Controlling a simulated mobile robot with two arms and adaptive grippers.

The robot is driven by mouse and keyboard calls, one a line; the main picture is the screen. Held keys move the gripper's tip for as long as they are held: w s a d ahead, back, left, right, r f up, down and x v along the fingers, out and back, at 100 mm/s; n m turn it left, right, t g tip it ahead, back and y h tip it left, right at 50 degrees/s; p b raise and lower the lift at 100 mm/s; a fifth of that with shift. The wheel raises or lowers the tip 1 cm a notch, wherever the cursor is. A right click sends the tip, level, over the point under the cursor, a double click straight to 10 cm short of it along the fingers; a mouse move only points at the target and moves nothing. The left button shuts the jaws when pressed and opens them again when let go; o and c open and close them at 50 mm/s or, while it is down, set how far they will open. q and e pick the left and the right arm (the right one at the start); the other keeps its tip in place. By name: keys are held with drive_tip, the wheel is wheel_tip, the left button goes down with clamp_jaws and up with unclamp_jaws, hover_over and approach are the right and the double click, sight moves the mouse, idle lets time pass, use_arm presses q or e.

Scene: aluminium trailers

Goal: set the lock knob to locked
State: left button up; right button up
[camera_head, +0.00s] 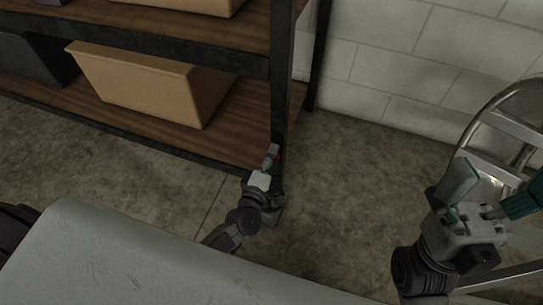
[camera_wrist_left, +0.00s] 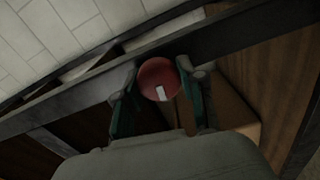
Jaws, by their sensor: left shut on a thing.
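The lock knob (camera_wrist_left: 157,79) is a round red knob with a short white mark that points toward the bottom of the left wrist view. My left gripper (camera_wrist_left: 160,88) has its two green-padded fingers on either side of the knob and is shut on it. In the head view my left gripper (camera_head: 270,157) is at the lower part of the dark shelf post, with only a small speck of red beside it. My right gripper (camera_head: 492,190) is at the right of the head view, its fingers spread apart, with nothing seen between them.
A shelf rack with a dark post (camera_head: 283,95) and wooden boards stands at the left and holds a cardboard box (camera_head: 140,85). A metal ladder-like frame (camera_head: 500,130) is near my right gripper. Concrete floor (camera_head: 350,185) lies bare between them, before a block wall (camera_head: 400,60).

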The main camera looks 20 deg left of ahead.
use_arm(q)
drive_tip(key=shift+f+n, duration=0.1)
drive_tip(key=shift+n, duration=0.5)
drive_tip(key=o, duration=1.1)
drive_tip(key=shift+o, duration=0.2)
drive_tip(key=shift+s, duration=0.15)
drive_tip(key=s, duration=1.1)
drive_tip(key=shift+s+a, duration=0.2)
drive_tip(key=shift+s, duration=0.2)
